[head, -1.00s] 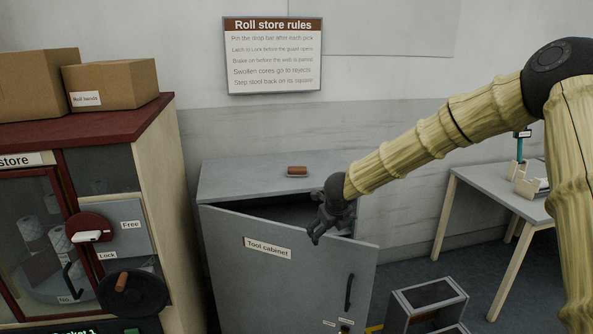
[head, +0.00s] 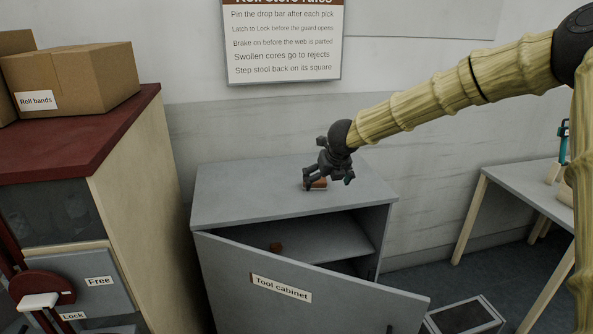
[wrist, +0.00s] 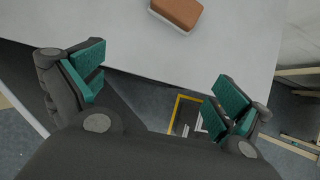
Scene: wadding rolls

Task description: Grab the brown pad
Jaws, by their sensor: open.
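The brown pad (head: 318,184) lies on the grey top of the tool cabinet (head: 235,192), partly hidden behind my gripper in the head view. In the wrist view the brown pad (wrist: 178,12) shows at the top edge, cut off by the frame, with a pale layer under its brown top. My gripper (head: 328,178) is close to the pad in the head view. In the wrist view my gripper (wrist: 157,92) is open and empty, its teal-padded fingers wide apart, and the pad lies beyond the fingertips.
The cabinet door (head: 320,280) hangs partly open, with a small brown thing (head: 276,247) inside. A wooden store unit with cardboard boxes (head: 75,80) stands left. A grey table (head: 520,185) stands right, and a step stool (head: 465,318) stands on the floor.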

